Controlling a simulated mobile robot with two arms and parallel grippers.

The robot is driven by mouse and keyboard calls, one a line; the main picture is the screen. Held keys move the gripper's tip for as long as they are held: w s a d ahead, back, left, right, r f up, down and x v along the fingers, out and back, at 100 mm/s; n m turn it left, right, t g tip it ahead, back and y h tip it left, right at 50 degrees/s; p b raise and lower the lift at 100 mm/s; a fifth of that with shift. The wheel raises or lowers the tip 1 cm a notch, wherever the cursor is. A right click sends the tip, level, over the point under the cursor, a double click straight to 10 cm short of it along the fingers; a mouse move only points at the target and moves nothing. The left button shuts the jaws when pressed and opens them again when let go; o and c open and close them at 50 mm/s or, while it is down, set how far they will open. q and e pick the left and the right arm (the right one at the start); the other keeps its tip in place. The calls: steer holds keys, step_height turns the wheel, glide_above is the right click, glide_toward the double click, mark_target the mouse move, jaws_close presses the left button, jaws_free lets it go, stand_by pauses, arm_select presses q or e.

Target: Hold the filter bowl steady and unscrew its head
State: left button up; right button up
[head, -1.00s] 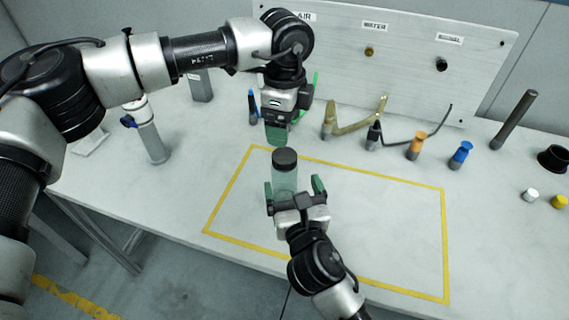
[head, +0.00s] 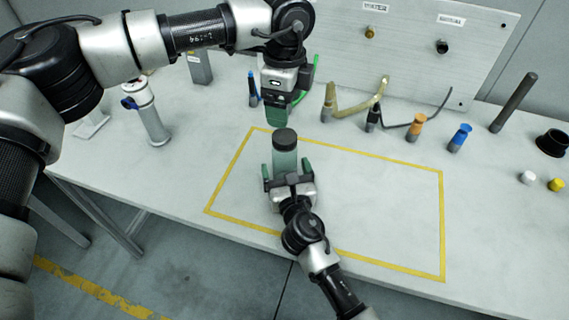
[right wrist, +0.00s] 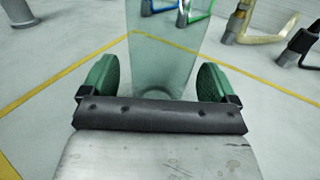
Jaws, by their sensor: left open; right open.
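The filter bowl (head: 284,162) is a clear greenish cylinder standing upright inside the yellow outline on the table. Its dark round head (head: 285,137) sits on top. My right gripper (head: 287,174) is low at the near side of the bowl, with its green fingers apart on either side. In the right wrist view the bowl (right wrist: 162,55) stands between the open fingers, with a gap visible at each side. My left gripper (head: 279,113) is above and just behind the head, pointing down, its jaws empty; its fingers partly overlap each other in view.
A yellow taped rectangle (head: 443,225) marks the table; its right part is clear. Behind stand several hose ends, including an orange one (head: 415,126) and a blue one (head: 460,137), before a labelled panel (head: 410,50). A silver cylinder (head: 150,115) stands at left.

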arm_select(q)
steer(key=shift+s+r, duration=0.1)
arm_select(e)
steer(key=shift+w+r, duration=0.1)
steer(key=shift+w, duration=0.3)
